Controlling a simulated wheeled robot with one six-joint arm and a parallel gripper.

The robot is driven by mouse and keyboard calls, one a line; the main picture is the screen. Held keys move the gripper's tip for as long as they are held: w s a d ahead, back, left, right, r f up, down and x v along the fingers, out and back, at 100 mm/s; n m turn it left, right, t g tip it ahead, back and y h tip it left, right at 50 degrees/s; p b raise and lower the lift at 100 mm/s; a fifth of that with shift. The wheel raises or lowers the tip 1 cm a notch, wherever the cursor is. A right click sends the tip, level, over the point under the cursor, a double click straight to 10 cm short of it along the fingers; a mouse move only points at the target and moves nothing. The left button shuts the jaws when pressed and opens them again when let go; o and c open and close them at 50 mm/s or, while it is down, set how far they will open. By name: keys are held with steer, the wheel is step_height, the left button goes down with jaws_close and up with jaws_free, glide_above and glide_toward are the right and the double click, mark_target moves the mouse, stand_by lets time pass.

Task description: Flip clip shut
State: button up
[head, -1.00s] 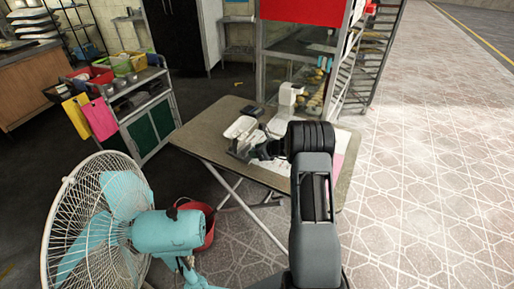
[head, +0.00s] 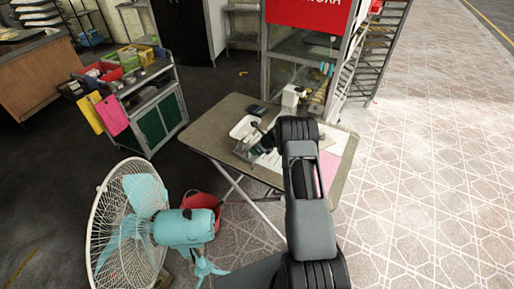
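My gripper (head: 247,148) is over the left half of the folding table (head: 218,128), next to the white tray. My dark arm reaches it from the right front and covers part of the table. The fingers are too small and too dark to show whether they are open or shut. I cannot make out a clip; it may be hidden by my gripper or too small to see. White paper and a pink sheet (head: 328,168) lie on the table's right half, partly behind my arm.
A white tray (head: 243,126), a small dark item (head: 257,110) and a white device (head: 292,96) stand on the table. A teal fan (head: 185,227) and a red bucket (head: 203,200) are at the front left. A cart (head: 150,105) is behind. Paved floor at right is clear.

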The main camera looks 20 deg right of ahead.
steer(key=o, duration=0.9)
steer(key=shift+o, duration=0.2)
steer(key=b+v, duration=0.1)
steer(key=v, duration=1.2)
steer(key=shift+s+r, duration=0.2)
steer(key=shift+r, duration=0.1)
steer(key=shift+d, duration=0.15)
